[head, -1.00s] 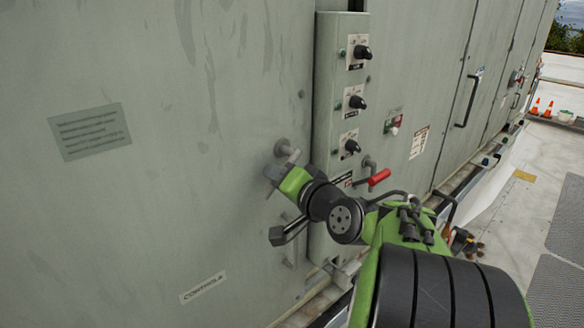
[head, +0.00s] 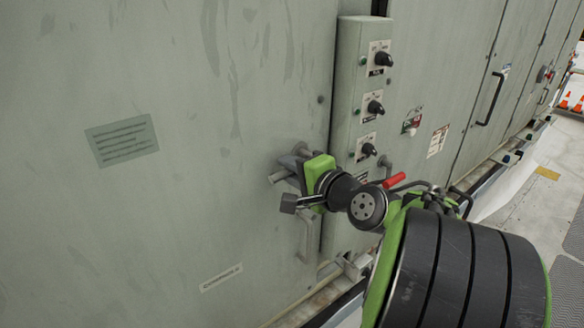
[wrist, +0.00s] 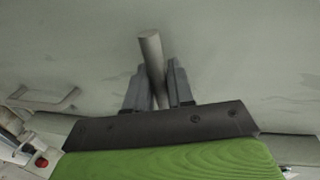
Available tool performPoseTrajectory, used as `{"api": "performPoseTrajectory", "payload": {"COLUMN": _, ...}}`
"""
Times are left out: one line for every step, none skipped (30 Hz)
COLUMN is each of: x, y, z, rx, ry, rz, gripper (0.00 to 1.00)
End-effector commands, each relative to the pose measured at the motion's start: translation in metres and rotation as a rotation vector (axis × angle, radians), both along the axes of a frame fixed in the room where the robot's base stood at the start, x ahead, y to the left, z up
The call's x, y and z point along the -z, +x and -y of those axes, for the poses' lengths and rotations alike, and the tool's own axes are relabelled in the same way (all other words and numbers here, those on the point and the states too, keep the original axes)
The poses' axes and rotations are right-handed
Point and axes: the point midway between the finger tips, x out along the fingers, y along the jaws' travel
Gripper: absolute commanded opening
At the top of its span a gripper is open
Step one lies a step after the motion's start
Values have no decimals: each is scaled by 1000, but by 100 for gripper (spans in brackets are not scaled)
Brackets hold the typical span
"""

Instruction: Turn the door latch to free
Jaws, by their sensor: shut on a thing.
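The door latch (head: 304,149) is a grey round bar on the pale green door, just left of the control box. My gripper (head: 284,169) is at the latch, its fingers against the door side and its green body to their right. In the wrist view the latch bar (wrist: 151,52) stands between the two grey fingers (wrist: 157,88), tilted slightly, its upper end showing past the tips. The gripper is shut on the bar. The latch's pivot is mostly hidden by my gripper in the head view.
A control box (head: 350,90) with several black knobs stands right of the latch. A red-handled lever (head: 394,180) sits close behind my wrist. A pale door handle (head: 308,240) is below the gripper. The door face to the left is clear apart from labels.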

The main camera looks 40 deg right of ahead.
Motion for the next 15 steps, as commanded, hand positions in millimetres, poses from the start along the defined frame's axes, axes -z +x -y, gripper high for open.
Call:
{"api": "performPoseTrajectory", "payload": {"x": 0, "y": 0, "z": 1, "rx": 2, "ry": 3, "rz": 0, "gripper": 0}}
{"api": "performPoseTrajectory", "payload": {"x": 0, "y": 0, "z": 1, "rx": 2, "ry": 4, "rz": 0, "gripper": 0}}
{"api": "performPoseTrajectory", "payload": {"x": 0, "y": 0, "z": 1, "rx": 2, "ry": 5, "rz": 0, "gripper": 0}}
{"api": "performPoseTrajectory", "payload": {"x": 0, "y": 0, "z": 1, "rx": 2, "ry": 5, "rz": 0, "gripper": 0}}
{"api": "performPoseTrajectory", "payload": {"x": 0, "y": 0, "z": 1, "rx": 2, "ry": 5, "rz": 0, "gripper": 0}}
{"api": "performPoseTrajectory", "payload": {"x": 0, "y": 0, "z": 1, "rx": 2, "ry": 5, "rz": 0, "gripper": 0}}
{"api": "performPoseTrajectory", "payload": {"x": 0, "y": 0, "z": 1, "rx": 2, "ry": 5, "rz": 0, "gripper": 0}}
{"api": "performPoseTrajectory", "payload": {"x": 0, "y": 0, "z": 1, "rx": 2, "ry": 5, "rz": 0, "gripper": 0}}
{"api": "performPoseTrajectory", "payload": {"x": 0, "y": 0, "z": 1, "rx": 2, "ry": 5, "rz": 0, "gripper": 0}}
{"api": "performPoseTrajectory", "payload": {"x": 0, "y": 0, "z": 1, "rx": 2, "ry": 4, "rz": 0, "gripper": 0}}
{"api": "performPoseTrajectory", "payload": {"x": 0, "y": 0, "z": 1, "rx": 2, "ry": 4, "rz": 0, "gripper": 0}}
{"api": "performPoseTrajectory", "payload": {"x": 0, "y": 0, "z": 1, "rx": 2, "ry": 4, "rz": 0, "gripper": 0}}
{"api": "performPoseTrajectory", "payload": {"x": 0, "y": 0, "z": 1, "rx": 2, "ry": 4, "rz": 0, "gripper": 27}}
{"api": "performPoseTrajectory", "payload": {"x": 0, "y": 0, "z": 1, "rx": 2, "ry": 4, "rz": 0, "gripper": 32}}
{"api": "performPoseTrajectory", "payload": {"x": 0, "y": 0, "z": 1, "rx": 2, "ry": 4, "rz": 0, "gripper": 38}}
